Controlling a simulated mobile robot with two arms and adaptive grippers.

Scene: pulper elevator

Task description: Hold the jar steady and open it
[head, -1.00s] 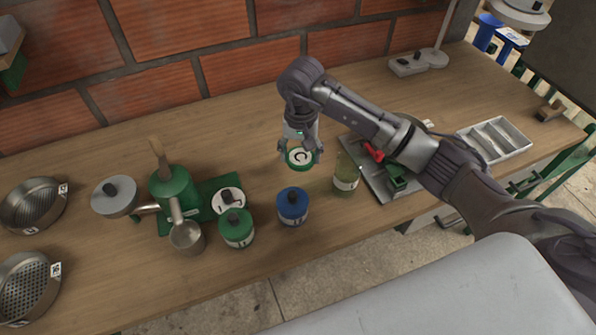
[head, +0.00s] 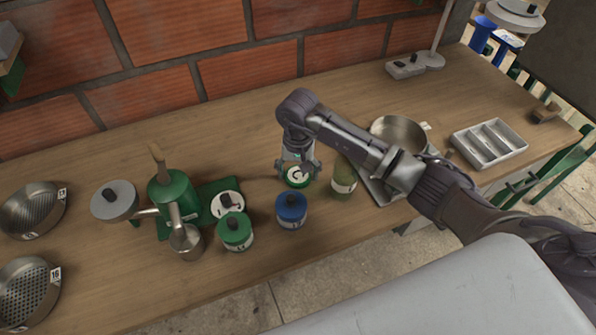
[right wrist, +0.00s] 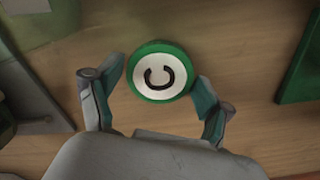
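An open-topped, olive-tinted jar (head: 343,180) with a white label stands upright on the bench, right of my right gripper. A green round lid (right wrist: 160,70) with a white disc and a dark C-shaped mark lies between the fingers of my right gripper (right wrist: 157,85). In the head view the lid (head: 297,178) is at bench height, left of the jar. In the right wrist view the fingers are spread; a gap shows at the left finger, and the right fingertip is close to or touching the rim. My left gripper is out of view.
A blue-lidded jar (head: 291,210) and a green-lidded jar (head: 235,231) stand in front. A green pulper (head: 172,195) and two sieves (head: 32,210) are at the left. A metal pan (head: 398,132) and a grey divided tray (head: 489,143) are at the right.

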